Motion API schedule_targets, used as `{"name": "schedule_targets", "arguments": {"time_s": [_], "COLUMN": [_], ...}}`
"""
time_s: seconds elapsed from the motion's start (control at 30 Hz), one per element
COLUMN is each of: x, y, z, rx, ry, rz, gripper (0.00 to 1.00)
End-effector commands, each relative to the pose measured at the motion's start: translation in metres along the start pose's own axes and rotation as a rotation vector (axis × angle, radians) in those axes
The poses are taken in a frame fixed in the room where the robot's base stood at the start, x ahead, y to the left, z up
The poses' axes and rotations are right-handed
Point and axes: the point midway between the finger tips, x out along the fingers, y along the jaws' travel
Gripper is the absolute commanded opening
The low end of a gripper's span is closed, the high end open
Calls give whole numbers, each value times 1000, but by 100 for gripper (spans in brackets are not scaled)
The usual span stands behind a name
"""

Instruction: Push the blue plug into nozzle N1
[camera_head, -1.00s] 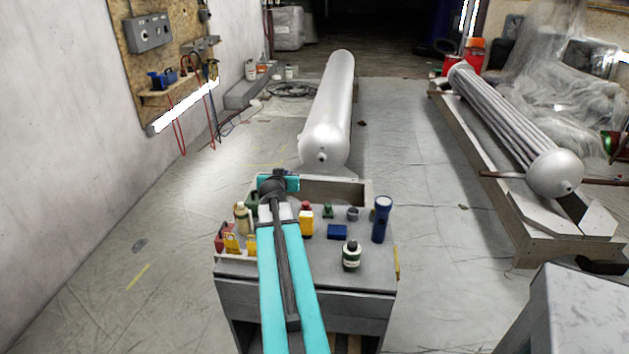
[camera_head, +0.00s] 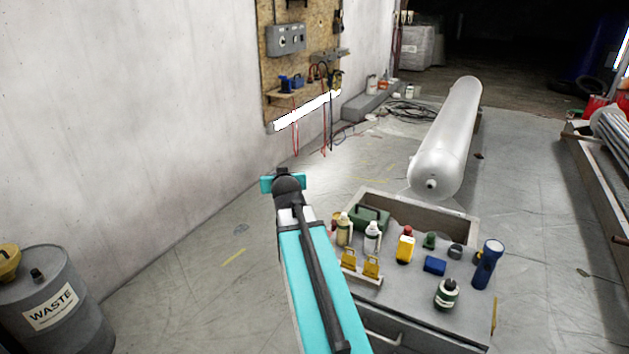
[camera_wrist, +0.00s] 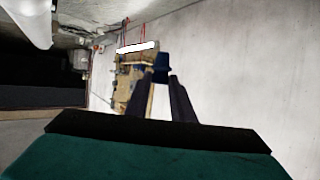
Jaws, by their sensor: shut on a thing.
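My gripper (camera_wrist: 161,80) shows in the wrist view with two dark fingers shut on a dark blue piece, the blue plug (camera_wrist: 162,67), at their tips. In the head view my turquoise arm reaches forward over the floor left of the cart, and its wrist hides the fingers and the plug. A pale grey tank (camera_head: 447,140) lies at the right of the head view. A small round nozzle (camera_head: 431,184) sticks out of its near end. No N1 label can be read. The gripper is well to the left of the nozzle, and apart from it.
A cart (camera_head: 408,312) with bottles, yellow pieces, a blue block (camera_head: 434,265) and a blue torch (camera_head: 487,264) stands right of my arm. A waste drum (camera_head: 52,305) stands at far left. A wall board (camera_head: 293,62) holds tools. Floor between wall and cart is clear.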

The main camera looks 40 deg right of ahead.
Motion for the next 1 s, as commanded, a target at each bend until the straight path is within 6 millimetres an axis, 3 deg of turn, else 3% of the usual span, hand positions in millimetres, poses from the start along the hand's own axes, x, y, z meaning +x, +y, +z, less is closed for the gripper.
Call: {"name": "schedule_targets", "arguments": {"time_s": [0.03, 0.2, 0.6, 0.8, 1.0], "x": [-5, -22, -79, -104, -111], "y": [-21, -85, -225, -268, -280], "z": [-3, -13, -28, -31, -31], "rx": [-12, -55, -156, -189, -199], "ry": [1, 1, 1, 0, -1], "rz": [-31, -135, -376, -457, -481], "gripper": [0, 0, 0, 0, 0]}}
